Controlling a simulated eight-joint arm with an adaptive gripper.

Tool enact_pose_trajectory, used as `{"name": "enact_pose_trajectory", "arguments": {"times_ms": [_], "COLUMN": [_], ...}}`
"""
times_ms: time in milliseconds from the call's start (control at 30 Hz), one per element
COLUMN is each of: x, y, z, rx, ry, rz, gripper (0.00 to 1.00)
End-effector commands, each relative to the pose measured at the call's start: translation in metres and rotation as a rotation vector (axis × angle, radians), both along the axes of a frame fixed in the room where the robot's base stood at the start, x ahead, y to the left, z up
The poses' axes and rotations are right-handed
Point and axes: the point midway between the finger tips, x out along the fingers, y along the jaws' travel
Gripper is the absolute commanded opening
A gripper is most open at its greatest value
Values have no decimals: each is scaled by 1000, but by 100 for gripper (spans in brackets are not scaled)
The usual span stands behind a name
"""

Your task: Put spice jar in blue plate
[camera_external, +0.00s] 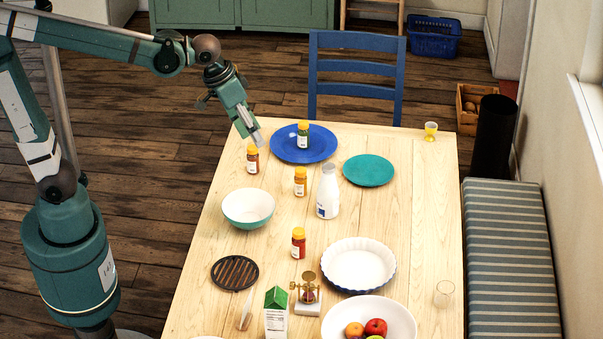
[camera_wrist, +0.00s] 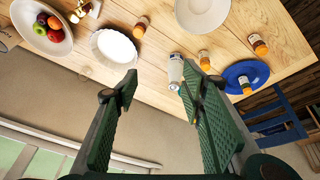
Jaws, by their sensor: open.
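The blue plate (camera_external: 320,147) lies at the far end of the wooden table, and it shows at the right in the wrist view (camera_wrist: 261,71). A spice jar with a yellow cap (camera_external: 303,139) stands on it; this jar also shows in the wrist view (camera_wrist: 245,86). Three similar jars stand on the bare table: one left of the plate (camera_external: 252,161), one nearer the middle (camera_external: 300,184) and one further toward the front (camera_external: 298,244). My gripper (camera_external: 258,139) hangs just left of the plate in the external view. In the wrist view its fingers (camera_wrist: 157,92) are wide apart, with nothing between them.
A milk bottle (camera_external: 328,196), a teal plate (camera_external: 369,171) and a bowl (camera_external: 248,208) stand near the jars. A fluted dish (camera_external: 358,266), a fruit bowl (camera_external: 398,312), a black trivet (camera_external: 235,273) and a carton (camera_external: 276,318) fill the front. A blue chair (camera_external: 356,41) stands behind.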

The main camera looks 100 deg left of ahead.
Motion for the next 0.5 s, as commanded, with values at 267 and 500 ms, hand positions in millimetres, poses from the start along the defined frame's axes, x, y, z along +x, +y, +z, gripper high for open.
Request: {"name": "enact_pose_trajectory", "arguments": {"times_ms": [267,500], "x": [-39,-74], "y": [-52,-91], "z": [1,-5], "rx": [40,75], "ry": [-45,-85], "rz": [-131,-241], "gripper": [40,40]}}
